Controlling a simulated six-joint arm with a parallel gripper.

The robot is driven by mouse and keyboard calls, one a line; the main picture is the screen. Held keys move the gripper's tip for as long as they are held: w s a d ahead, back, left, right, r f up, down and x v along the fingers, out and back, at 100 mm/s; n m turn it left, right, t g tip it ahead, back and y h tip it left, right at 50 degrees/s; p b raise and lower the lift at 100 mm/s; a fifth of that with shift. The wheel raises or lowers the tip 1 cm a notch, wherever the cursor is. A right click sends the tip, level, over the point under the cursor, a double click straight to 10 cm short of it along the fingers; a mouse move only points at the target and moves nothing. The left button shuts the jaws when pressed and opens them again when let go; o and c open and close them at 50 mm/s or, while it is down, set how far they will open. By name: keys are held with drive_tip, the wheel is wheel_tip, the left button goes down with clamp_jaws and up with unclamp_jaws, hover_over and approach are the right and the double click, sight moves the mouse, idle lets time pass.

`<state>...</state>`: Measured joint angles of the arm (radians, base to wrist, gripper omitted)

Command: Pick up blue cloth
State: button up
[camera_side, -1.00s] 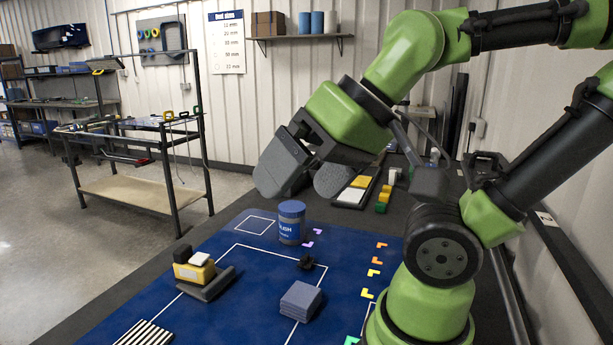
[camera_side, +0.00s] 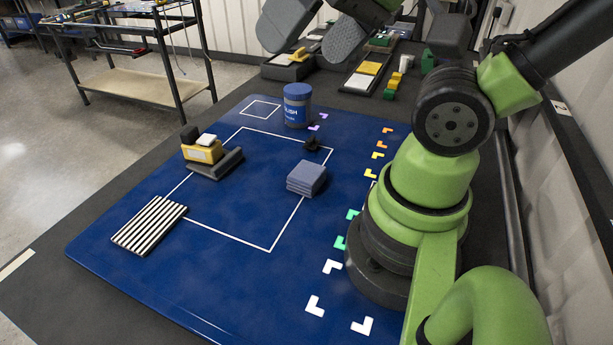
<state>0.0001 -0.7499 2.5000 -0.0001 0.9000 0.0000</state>
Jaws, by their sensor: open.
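The blue cloth (camera_side: 307,178) is a folded, greyish-blue stack. It lies on the blue mat (camera_side: 217,290), on the right line of the white square outline. My gripper (camera_side: 318,35) is at the top of the view, behind and well above the cloth, with its two broad grey fingers apart and nothing between them. The upper part of my gripper is cut off by the top edge of the picture.
A blue canister (camera_side: 297,105) stands behind the cloth, with a small black piece (camera_side: 312,143) between them. A yellow block (camera_side: 202,151) rests by a dark grey holder at left. A striped plate (camera_side: 149,226) lies front left. The mat's front is clear.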

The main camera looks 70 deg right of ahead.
idle(0.4)
drive_tip(key=n+g+h, duration=0.2)
drive_tip(key=n+g, duration=0.1)
drive_tip(key=g, duration=0.6)
hover_over(307, 171)
drive_tip(key=w, duration=0.1)
drive_tip(key=f, duration=2.5)
drive_tip(key=shift+w+d+f, duration=0.1)
drive_tip(key=shift+w+f, duration=0.05)
drive_tip(key=shift+w, duration=0.05)
drive_tip(key=f, duration=0.1)
drive_tip(key=s+f, duration=0.1)
drive_tip(key=f, duration=0.3)
drive_tip(key=shift+s+a+f, duration=0.2)
drive_tip(key=shift+s+f, duration=0.05)
drive_tip(key=c, duration=0.9)
